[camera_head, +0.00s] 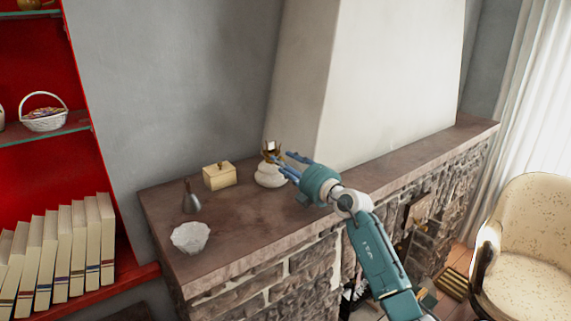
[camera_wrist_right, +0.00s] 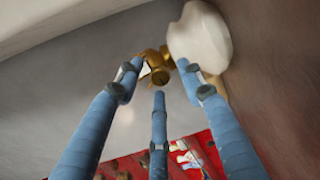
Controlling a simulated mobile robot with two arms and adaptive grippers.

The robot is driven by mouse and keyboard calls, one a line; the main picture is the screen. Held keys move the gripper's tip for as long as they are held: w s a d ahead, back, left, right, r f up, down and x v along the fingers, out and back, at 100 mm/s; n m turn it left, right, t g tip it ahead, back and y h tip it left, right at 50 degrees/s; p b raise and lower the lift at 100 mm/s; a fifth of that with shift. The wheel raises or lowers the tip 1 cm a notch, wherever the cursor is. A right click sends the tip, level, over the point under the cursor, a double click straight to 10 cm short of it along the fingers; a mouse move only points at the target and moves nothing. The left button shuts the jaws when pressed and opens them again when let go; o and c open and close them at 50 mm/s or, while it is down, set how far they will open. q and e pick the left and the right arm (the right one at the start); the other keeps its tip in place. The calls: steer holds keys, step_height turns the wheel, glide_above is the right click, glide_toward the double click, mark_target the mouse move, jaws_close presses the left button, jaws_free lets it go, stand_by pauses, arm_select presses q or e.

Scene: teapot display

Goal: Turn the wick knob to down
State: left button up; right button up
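The oil lamp (camera_head: 270,176) stands upright on the stone mantel, with a rounded white base and a brass burner (camera_head: 270,153) on top. In the right wrist view its white base (camera_wrist_right: 199,36) is at the upper right. A small round brass wick knob (camera_wrist_right: 160,76) shows beside the burner, framed by the fingertips. My right gripper (camera_head: 287,163) reaches the lamp from the right at burner height. In the wrist view its three blue fingers (camera_wrist_right: 158,78) are spread apart around the knob's outline; I cannot tell whether they touch it. My left gripper is out of view.
The mantel (camera_head: 235,235) also holds a cream box (camera_head: 220,176), a grey pointed vessel (camera_head: 191,199) and a white bowl (camera_head: 190,237), left of the lamp. The pale chimney wall (camera_head: 390,70) rises close behind my right gripper. The mantel right of it is clear.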

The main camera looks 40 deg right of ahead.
jaws_close()
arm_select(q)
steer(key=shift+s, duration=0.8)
